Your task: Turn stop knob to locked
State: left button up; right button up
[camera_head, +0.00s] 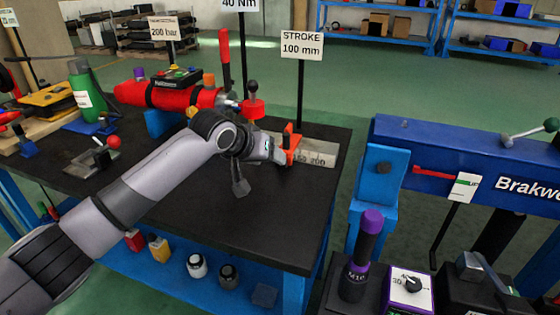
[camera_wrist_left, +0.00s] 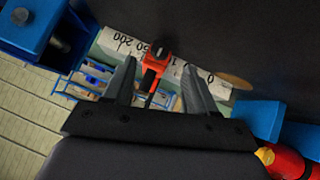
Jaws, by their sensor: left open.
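The orange stop (camera_head: 291,145) sits on a pale ruler-like scale (camera_head: 322,153) under a sign reading STROKE 100 mm. In the left wrist view the orange stop (camera_wrist_left: 151,75) shows a dark round knob (camera_wrist_left: 161,47) at its top end. The scale (camera_wrist_left: 200,72) with printed numbers runs behind it. My left gripper (camera_head: 277,148) reaches over the black bench to the stop. In the wrist view my left gripper's (camera_wrist_left: 158,75) two fingers are apart, one on each side of the stop, with gaps visible. Whether the knob is locked cannot be told. My right gripper is not in view.
A lever with a red ball (camera_head: 113,142) is at left. A blue Brakwell frame (camera_head: 460,160) stands at right. The bench's (camera_head: 270,230) front middle is clear.

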pick_arm(q)
jog(key=shift+b+x, duration=0.65)
jog(key=shift+x, duration=2.55)
jog(key=shift+c, duration=0.3)
grip_shut()
